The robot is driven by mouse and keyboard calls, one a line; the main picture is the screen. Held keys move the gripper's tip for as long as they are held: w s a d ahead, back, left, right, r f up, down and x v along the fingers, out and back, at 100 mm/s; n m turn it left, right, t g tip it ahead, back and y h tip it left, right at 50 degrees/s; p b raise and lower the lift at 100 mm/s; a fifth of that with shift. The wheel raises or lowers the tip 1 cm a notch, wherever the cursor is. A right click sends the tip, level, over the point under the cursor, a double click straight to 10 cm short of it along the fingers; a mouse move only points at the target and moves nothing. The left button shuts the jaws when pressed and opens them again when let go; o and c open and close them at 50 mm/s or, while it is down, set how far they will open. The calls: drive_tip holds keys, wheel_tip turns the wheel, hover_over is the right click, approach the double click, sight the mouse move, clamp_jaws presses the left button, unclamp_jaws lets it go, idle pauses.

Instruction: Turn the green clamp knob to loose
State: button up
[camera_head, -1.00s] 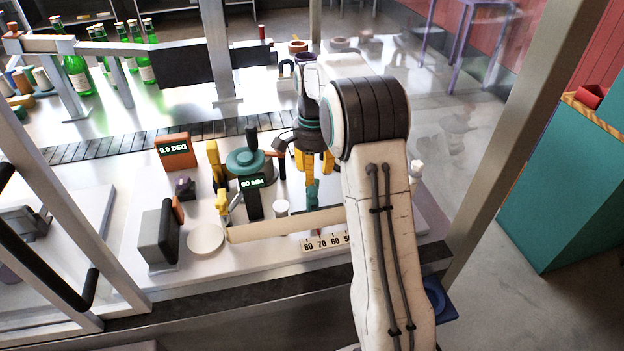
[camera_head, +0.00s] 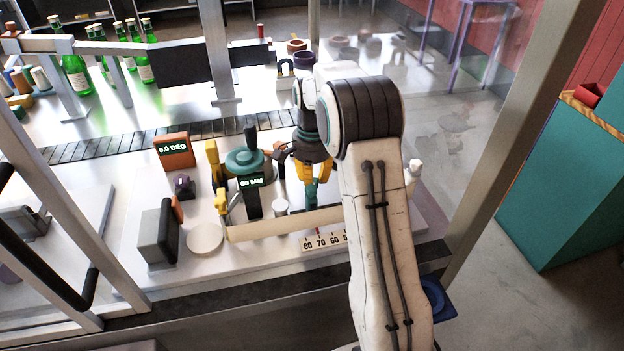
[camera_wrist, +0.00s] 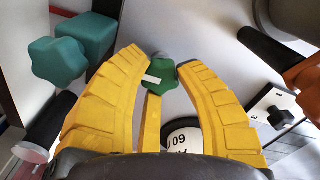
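The green clamp knob (camera_wrist: 164,76) is a small lobed knob with a white mark on one side. In the wrist view it lies between the tips of my gripper (camera_wrist: 162,62). The yellow fingers stand apart on either side of it, and the right fingertip looks very near its edge. I cannot tell whether either finger touches it. In the head view my gripper (camera_head: 315,180) points down over a green part (camera_head: 312,192) near the scale, and the knob itself is hard to make out there.
A teal lobed knob (camera_wrist: 58,62) sits left of my fingers in the wrist view. A white round dial (camera_wrist: 183,136) shows behind the fingers. In the head view, a cream bar (camera_head: 285,224) and number scale (camera_head: 320,241) lie in front, with displays (camera_head: 175,149) to the left.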

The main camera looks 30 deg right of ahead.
clamp_jaws()
drive_tip(key=n, duration=0.3)
drive_tip(key=shift+n, duration=0.4)
drive_tip(key=n, duration=0.4)
drive_tip(key=shift+n, duration=0.3)
drive_tip(key=n, duration=0.4)
drive_tip(key=shift+n, duration=0.3)
drive_tip(key=n, duration=0.4)
drive_tip(key=shift+n, duration=0.6)
